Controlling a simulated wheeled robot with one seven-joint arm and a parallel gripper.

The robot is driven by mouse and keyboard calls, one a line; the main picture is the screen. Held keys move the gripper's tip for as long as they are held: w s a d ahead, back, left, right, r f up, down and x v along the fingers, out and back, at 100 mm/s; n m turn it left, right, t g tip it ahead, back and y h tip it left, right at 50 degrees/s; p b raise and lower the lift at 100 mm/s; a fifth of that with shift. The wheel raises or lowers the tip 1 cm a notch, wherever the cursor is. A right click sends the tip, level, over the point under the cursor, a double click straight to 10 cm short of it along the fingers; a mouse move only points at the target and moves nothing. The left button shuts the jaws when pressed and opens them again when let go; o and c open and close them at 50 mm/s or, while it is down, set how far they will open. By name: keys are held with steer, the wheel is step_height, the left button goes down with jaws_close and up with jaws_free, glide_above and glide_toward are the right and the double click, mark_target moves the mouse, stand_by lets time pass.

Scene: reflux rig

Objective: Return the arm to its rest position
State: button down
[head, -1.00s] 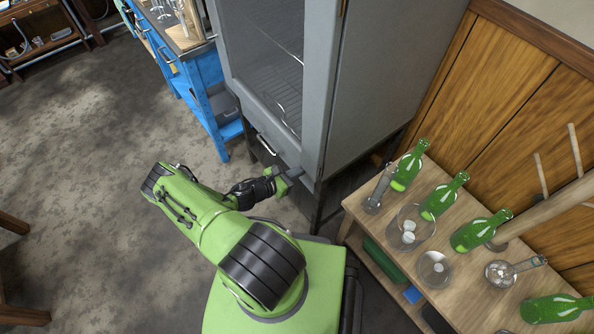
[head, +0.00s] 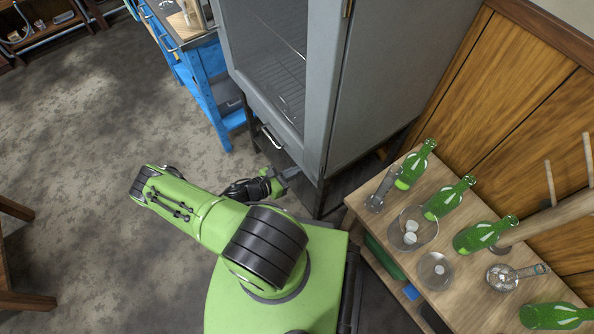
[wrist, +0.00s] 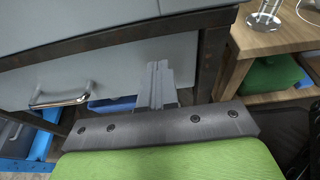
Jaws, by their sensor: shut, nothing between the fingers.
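My green arm reaches from my body at the bottom of the head view, with its elbow at left and its wrist turned back to the right. My gripper (head: 291,173) is at the lower front of the grey cabinet, near its leg. In the wrist view its grey fingers (wrist: 157,86) are together with nothing between them.
The tall grey cabinet (head: 370,80) has a handle (wrist: 60,97) low on its front. At right a wooden table (head: 395,219) bears green bottles (head: 416,163) and glassware. A blue bench (head: 208,92) stands at upper left.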

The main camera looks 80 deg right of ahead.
steer(key=p+v, duration=0.2)
steer(key=v, duration=0.8)
steer(key=shift+w+a, duration=0.25)
